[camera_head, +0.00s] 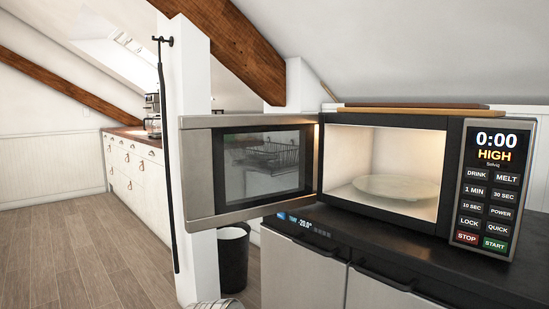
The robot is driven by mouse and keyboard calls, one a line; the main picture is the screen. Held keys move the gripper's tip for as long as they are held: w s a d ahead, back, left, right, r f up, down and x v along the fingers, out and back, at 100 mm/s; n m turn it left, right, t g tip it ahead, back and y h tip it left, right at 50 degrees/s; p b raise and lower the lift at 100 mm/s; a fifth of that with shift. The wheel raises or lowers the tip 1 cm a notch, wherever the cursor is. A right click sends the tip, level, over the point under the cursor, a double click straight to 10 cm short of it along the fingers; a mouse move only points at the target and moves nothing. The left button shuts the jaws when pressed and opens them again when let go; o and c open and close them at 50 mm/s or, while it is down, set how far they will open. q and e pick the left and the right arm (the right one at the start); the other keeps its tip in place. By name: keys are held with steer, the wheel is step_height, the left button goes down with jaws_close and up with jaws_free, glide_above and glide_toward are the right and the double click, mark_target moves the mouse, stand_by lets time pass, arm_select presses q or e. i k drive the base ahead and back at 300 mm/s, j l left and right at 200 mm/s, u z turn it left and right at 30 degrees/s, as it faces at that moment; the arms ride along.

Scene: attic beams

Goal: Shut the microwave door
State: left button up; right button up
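The microwave (453,190) stands on a dark counter at the right. Its door (200,180) is wide open, swung out to the left from the hinge at the left side of the cavity. The door has a metal frame and a dark window with a reflection in it. The lit cavity (355,155) holds a round turntable plate (396,187) with nothing on it. The panel display (496,147) reads 0:00 HIGH. Neither of my grippers is in view.
The dark counter (440,255) with grey fronts lies below the microwave. Wooden boards (400,108) lie on top of it. A white post (190,70) with a hanging black rod (168,150) stands behind the door. A dark bin (233,260) stands below. Floor at left is clear.

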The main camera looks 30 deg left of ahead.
mark_target(201, 157)
steer(key=i+j+z, duration=0.2)
steer(key=j+z, duration=0.15)
steer(key=j, duration=0.4)
steer(key=i+j+z, duration=0.15)
steer(key=j+z, duration=0.2)
steer(key=j, duration=0.45)
steer(key=j+z, duration=0.3)
steer(key=j, duration=0.55)
steer(key=j+z, duration=0.35)
steer(key=j, duration=0.45)
steer(key=k+j+z, duration=0.2)
steer(key=j+z, duration=0.15)
steer(key=j, duration=0.45)
